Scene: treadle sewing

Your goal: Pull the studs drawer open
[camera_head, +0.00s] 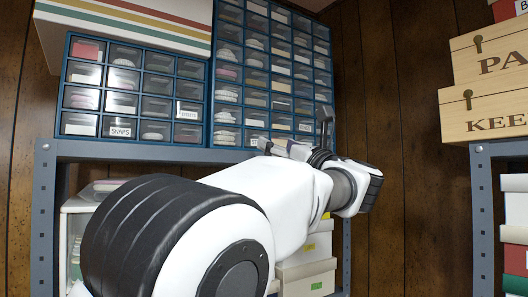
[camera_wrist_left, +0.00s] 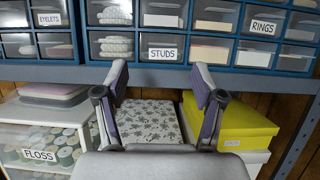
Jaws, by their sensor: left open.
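The studs drawer (camera_wrist_left: 163,44) is a clear-fronted drawer in the bottom row of a blue cabinet, with a white STUDS label. It looks shut, flush with the drawers beside it. It also shows in the head view (camera_head: 257,140), partly hidden by my arm. My left gripper (camera_wrist_left: 160,82) is open and empty. Its two fingers point toward the cabinet, spread to either side of the drawer's column and slightly below the label in the wrist view. In the head view the left gripper (camera_head: 293,140) is in front of the cabinet's bottom rows. My right gripper is not in view.
A blue-grey shelf (camera_head: 120,151) carries the cabinets. Below it are a FLOSS box (camera_wrist_left: 42,150), a patterned box (camera_wrist_left: 150,122) and a yellow box (camera_wrist_left: 236,128). Wooden crates (camera_head: 490,85) stand at the right. Wood paneling lies between.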

